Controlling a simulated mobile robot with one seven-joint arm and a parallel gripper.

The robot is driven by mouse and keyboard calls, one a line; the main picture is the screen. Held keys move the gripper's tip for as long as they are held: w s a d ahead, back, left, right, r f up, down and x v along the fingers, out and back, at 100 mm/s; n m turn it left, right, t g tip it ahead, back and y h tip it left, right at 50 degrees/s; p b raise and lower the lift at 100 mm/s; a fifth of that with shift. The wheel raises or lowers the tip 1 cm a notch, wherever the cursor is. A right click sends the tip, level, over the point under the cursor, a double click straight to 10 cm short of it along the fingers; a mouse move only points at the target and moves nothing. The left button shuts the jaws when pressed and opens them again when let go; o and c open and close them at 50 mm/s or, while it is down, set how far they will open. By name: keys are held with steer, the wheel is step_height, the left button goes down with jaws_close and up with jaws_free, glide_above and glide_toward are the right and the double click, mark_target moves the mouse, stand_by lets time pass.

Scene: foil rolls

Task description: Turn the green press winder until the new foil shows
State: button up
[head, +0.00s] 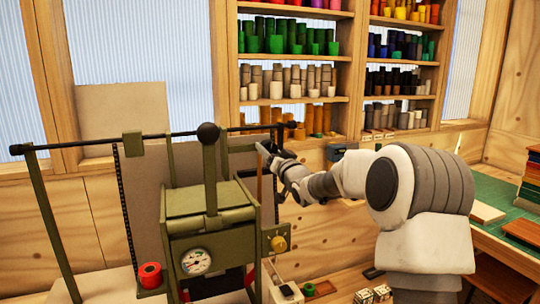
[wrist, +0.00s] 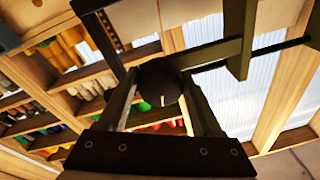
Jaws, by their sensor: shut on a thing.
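The green press (head: 210,222) stands at the lower left of the head view, with a round gauge on its front. A long dark bar (head: 80,145) runs across its top. My gripper (head: 266,149) is at the right side of the press, near the bar's right end. In the wrist view my gripper (wrist: 160,76) has its two fingers on either side of a round black knob (wrist: 160,88) with a short white mark, and is shut on it. In the head view my gripper hides this knob.
A lever with a black ball top (head: 208,133) rises from the press, left of my gripper. A brass knob (head: 278,243) juts from the press's right side below it. Shelves of coloured rolls (head: 292,98) stand behind. A green-topped bench (head: 490,190) is at right.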

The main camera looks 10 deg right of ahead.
steer(key=m+h+b, duration=0.1)
steer(key=m, duration=0.4)
steer(key=shift+a+m, duration=0.15)
steer(key=shift+m, duration=0.15)
steer(key=shift+b, duration=0.3)
steer(key=o, duration=1.4)
steer(key=shift+c, duration=0.2)
steer(key=shift+s, duration=0.1)
steer(key=b+v, duration=0.1)
steer(key=v, duration=1.6)
steer(key=shift+f+b, duration=0.2)
steer(key=shift+b, duration=0.15)
steer(key=shift+s, duration=0.15)
